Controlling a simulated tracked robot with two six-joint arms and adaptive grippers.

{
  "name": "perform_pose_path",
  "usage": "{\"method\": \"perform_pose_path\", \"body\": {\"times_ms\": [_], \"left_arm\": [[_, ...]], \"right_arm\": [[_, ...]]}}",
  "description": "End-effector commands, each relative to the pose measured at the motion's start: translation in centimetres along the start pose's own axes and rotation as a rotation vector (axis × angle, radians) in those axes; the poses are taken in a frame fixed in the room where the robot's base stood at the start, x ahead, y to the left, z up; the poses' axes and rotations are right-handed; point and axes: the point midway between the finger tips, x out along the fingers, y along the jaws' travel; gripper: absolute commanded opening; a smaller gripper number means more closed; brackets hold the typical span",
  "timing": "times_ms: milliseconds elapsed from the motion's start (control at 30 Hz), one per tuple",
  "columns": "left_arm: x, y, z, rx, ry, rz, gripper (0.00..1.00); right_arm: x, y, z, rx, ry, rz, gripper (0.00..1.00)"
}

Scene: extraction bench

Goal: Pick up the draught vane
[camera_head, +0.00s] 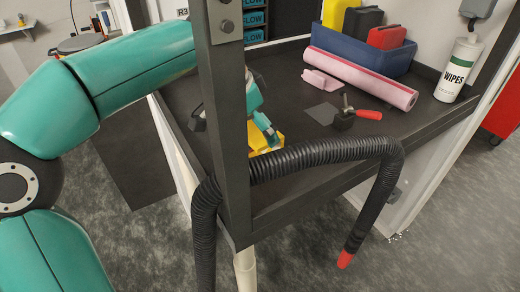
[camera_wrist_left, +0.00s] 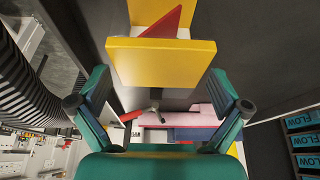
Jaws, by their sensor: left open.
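A yellow block with a red triangular piece, which looks like the draught vane, shows large in the left wrist view (camera_wrist_left: 165,62). In the head view only part of the yellow block (camera_head: 263,140) shows on the dark bench, between a grey post and the black hose. My left gripper (camera_head: 264,128) is right at it, partly hidden by the post. In the left wrist view its two fingers (camera_wrist_left: 160,105) are spread wide, with the yellow block ahead of and between them. I cannot tell whether they touch it. My right gripper is not in view.
A ribbed black hose (camera_head: 330,152) arches across the bench front. A grey post (camera_head: 228,120) stands before my gripper. Behind lie a black tool with a red handle (camera_head: 345,117), a pink roll (camera_head: 360,78), a blue bin (camera_head: 340,48) and a wipes tub (camera_head: 458,72).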

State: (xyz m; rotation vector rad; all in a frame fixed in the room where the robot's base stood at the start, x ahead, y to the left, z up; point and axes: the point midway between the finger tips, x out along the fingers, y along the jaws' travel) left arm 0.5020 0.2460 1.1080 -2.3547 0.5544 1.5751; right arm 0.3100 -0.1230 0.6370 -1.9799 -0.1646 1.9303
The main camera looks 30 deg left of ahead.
Motion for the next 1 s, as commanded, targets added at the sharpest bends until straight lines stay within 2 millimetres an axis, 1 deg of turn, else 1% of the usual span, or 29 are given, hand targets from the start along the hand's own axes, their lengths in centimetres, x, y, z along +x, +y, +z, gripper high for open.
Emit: {"method": "perform_pose_path", "body": {"times_ms": [33, 133, 400, 567, 800, 1000], "left_arm": [[0.8, 0.0, 0.1, 0.000, -0.003, 0.001, 1.00], [1.6, 0.0, 0.0, -0.001, -0.001, 0.000, 1.00], [1.9, 0.0, 0.0, 0.000, 0.000, 0.000, 1.00], [1.9, 0.0, 0.0, 0.000, 0.000, 0.000, 0.73], [1.9, 0.0, 0.0, 0.000, 0.000, 0.000, 0.33], [1.8, 0.0, -0.1, 0.000, 0.002, -0.001, 0.32]], "right_arm": [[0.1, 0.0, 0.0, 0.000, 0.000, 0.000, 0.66], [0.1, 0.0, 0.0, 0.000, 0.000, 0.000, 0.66], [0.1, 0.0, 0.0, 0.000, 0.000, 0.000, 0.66], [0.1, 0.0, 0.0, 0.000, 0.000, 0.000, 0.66], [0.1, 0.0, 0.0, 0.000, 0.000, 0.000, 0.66], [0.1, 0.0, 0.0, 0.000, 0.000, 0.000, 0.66]]}}
